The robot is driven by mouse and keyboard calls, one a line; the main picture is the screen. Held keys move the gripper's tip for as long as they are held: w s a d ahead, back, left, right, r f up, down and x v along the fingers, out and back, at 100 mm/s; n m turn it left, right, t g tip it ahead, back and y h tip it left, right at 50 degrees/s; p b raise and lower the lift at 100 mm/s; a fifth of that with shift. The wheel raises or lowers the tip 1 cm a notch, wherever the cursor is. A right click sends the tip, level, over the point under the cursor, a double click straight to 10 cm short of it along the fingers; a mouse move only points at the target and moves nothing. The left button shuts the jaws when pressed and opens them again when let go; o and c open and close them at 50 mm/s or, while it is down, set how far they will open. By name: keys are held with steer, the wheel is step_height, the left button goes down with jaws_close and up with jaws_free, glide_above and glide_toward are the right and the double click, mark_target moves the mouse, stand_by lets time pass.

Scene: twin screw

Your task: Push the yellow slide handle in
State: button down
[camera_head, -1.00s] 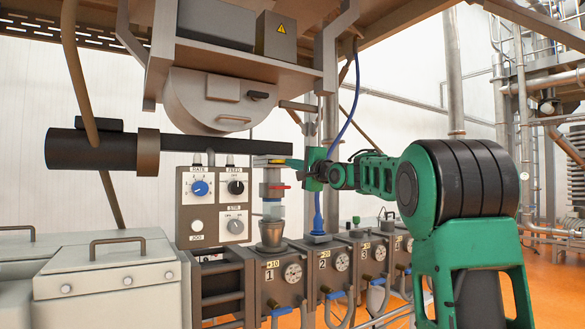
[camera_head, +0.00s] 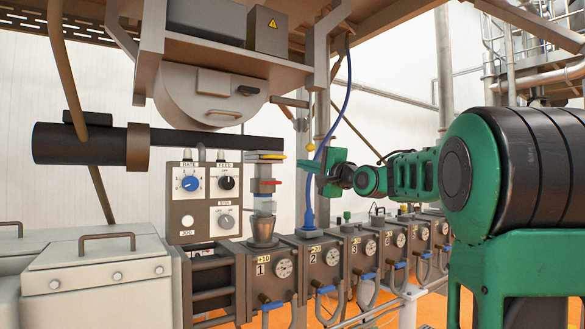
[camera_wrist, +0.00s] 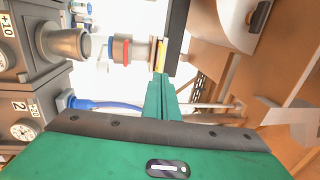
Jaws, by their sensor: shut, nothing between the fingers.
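A slide plate with a yellow edge (camera_head: 265,154) sits just under the black horizontal tube, above the red-ringed spout. In the wrist view the yellow edge (camera_wrist: 161,57) is a narrow strip beside the black tube. My gripper (camera_head: 303,166) is to the right of the slide plate, with its shut green fingers pointing left towards it. A small gap shows between them in the head view. In the wrist view my shut fingers (camera_wrist: 160,80) point up at the strip; whether they touch it is hard to tell there.
A small yellow ball (camera_head: 310,147) shows near my fingers. A black tube (camera_head: 210,142) runs above the slide. Below it stand a red-ringed spout (camera_head: 264,187) and a row of numbered blocks with gauges (camera_head: 284,268). A control box (camera_head: 206,198) is to the left.

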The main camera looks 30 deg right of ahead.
steer(key=shift+s+f, duration=0.15)
steer(key=shift+s, duration=0.7)
steer(key=s+a+f+n+g+h, duration=0.1)
steer(key=s+f+n+g, duration=0.35)
steer(key=f, duration=1.05)
steer(key=s+f+n+g+h, duration=0.1)
steer(key=s+f+g+h, duration=0.1)
steer(key=s+f+g, duration=0.9)
steer(key=s+a+f+n+g+y, duration=0.1)
steer(key=s+a+f+n+g, duration=0.1)
steer(key=s+f, duration=0.8)
steer(key=s+a+f+n+g, duration=0.2)
steer(key=s+a+f+n, duration=0.1)
steer(key=s+f, duration=0.8)
steer(key=s+a, duration=0.1)
steer(key=s, duration=0.4)
steer(key=shift+a+g+y, duration=0.25)
steer(key=shift+g+y, duration=0.1)
steer(key=shift+y, duration=0.05)
steer(key=shift+d+n, duration=0.1)
steer(key=shift+n, duration=0.15)
